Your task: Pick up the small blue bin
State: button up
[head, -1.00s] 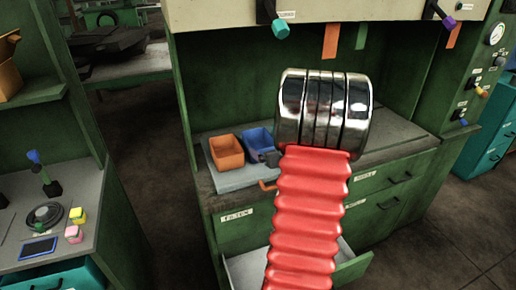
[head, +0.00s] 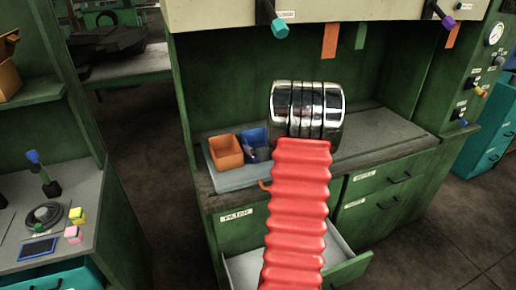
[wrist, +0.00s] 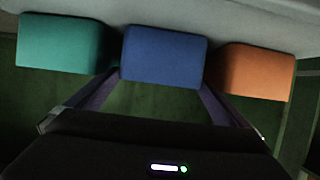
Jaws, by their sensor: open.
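The small blue bin (head: 253,136) stands on a pale tray (head: 232,180) on the green workbench, right of an orange bin (head: 226,151). In the wrist view the blue bin (wrist: 164,55) is in the middle, between a teal bin (wrist: 62,43) and the orange bin (wrist: 255,71). My gripper (wrist: 160,80) is open and empty. Its two fingers reach toward the blue bin's lower left and right corners in that view; contact cannot be told. In the head view my gripper (head: 262,153) is small and dark in front of the blue bin, and my arm hides the teal bin.
The orange and teal bins stand close on both sides of the blue one, with narrow gaps. An open drawer (head: 245,268) juts out below the worktop. Colored tags and knobs hang from the hood above. The worktop (head: 385,143) to the right is clear.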

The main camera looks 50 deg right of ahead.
aim_at(258, 142)
jog(key=shift+w+d+f, duration=0.1)
jog(key=shift+w, duration=0.05)
jog(key=shift+x, duration=2.7)
jog(key=shift+c, duration=0.3)
jog(key=c, duration=0.9)
